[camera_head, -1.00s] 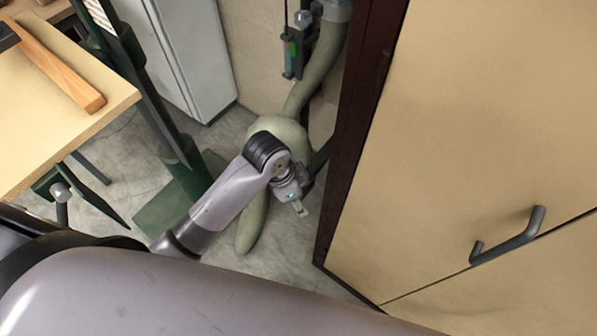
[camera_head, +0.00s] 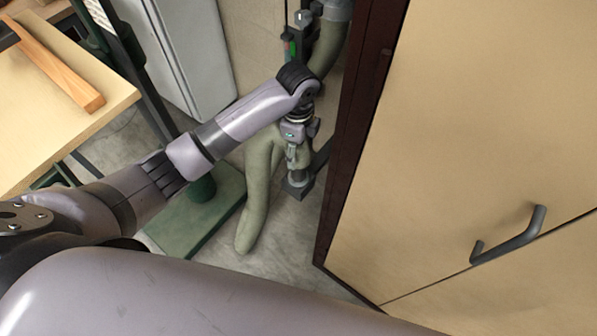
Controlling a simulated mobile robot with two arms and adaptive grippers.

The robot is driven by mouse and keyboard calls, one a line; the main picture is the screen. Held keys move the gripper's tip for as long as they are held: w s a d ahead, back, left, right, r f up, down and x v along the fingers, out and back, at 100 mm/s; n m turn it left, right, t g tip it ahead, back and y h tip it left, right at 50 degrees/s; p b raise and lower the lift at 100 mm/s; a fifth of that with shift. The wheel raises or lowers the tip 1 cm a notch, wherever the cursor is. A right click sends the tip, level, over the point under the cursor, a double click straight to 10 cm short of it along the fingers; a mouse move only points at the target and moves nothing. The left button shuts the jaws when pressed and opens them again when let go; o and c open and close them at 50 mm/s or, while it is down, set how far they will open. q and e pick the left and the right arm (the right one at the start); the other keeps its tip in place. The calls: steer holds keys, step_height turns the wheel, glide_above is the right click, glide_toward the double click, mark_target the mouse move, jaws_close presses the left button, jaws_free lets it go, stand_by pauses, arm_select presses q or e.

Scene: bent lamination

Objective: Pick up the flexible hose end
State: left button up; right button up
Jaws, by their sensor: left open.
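The flexible hose (camera_head: 258,185) is a thick grey-green tube. It hangs from a grey collar at the top, beside the dark cabinet edge, and its lower leg runs down to a rounded tip (camera_head: 245,240) near the floor. My left arm crosses in front of its middle part and hides some of it. My left gripper (camera_head: 297,187) is open and points down, just right of the hose's lower leg. I cannot tell how far apart they are in depth. My right gripper is not in view.
A tan cabinet (camera_head: 450,130) with a dark handle (camera_head: 508,236) fills the right side. A wooden workbench (camera_head: 60,110) with a wooden-handled hammer (camera_head: 62,70) is at left. A green stand base (camera_head: 205,222) and a white cabinet (camera_head: 185,55) are near the hose. Bare concrete floor shows around the tip.

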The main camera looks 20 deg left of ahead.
mark_target(298, 161)
arm_select(q)
step_height(298, 161, down, 7)
steer(key=shift+r, duration=0.2)
steer(key=shift+w+f+b, duration=0.2)
steer(key=shift+w+f, duration=0.05)
steer(key=shift+f, duration=1.1)
steer(key=shift+w+f+b, duration=0.15)
steer(key=shift+w+f, duration=0.05)
steer(key=shift+f, duration=1.1)
steer(key=shift+c, duration=0.3)
steer(key=c, duration=1.1)
